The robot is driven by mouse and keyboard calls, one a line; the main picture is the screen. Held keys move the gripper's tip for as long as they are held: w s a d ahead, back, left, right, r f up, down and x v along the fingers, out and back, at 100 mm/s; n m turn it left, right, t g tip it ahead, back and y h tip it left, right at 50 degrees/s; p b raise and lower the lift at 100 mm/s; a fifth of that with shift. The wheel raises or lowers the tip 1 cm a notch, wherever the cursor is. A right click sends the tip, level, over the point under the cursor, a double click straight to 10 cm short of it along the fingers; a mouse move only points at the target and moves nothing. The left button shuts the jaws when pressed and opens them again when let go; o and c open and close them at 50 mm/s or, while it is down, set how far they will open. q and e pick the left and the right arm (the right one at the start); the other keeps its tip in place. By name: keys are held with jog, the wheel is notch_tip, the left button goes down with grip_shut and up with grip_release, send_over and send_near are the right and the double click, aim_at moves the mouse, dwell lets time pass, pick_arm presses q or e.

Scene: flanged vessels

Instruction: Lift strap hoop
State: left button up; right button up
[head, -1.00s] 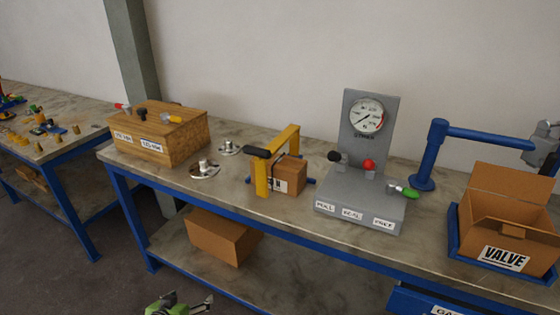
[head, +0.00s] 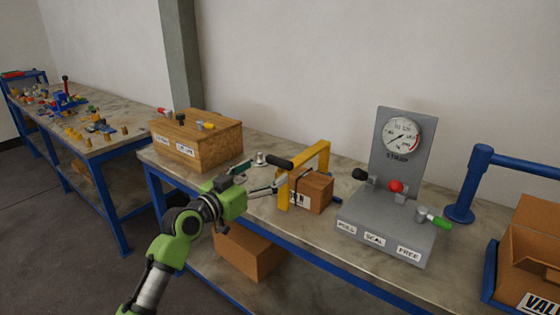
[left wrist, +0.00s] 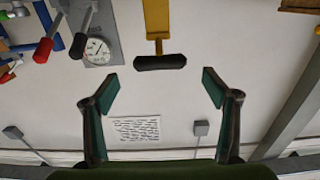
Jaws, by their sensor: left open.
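In the left wrist view, the black handle (left wrist: 160,62) and a yellow bar of the hoop (left wrist: 157,18) lie ahead, centred beyond the spread fingers (left wrist: 161,86). No contact with the handle shows. My right gripper is not in view.
A wooden box (head: 198,142) with coloured handles stands left of the hoop. A grey gauge stand (head: 385,225) with levers is at the right, by a blue post (head: 470,185) and an open carton (head: 535,250).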

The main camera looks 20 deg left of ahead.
aim_at(276, 164)
pick_arm(q)
jog(key=x, duration=0.7)
jog(key=shift+w+d+p, duration=0.1)
jog(key=shift+w+p, duration=0.05)
jog(key=shift+p, duration=0.2)
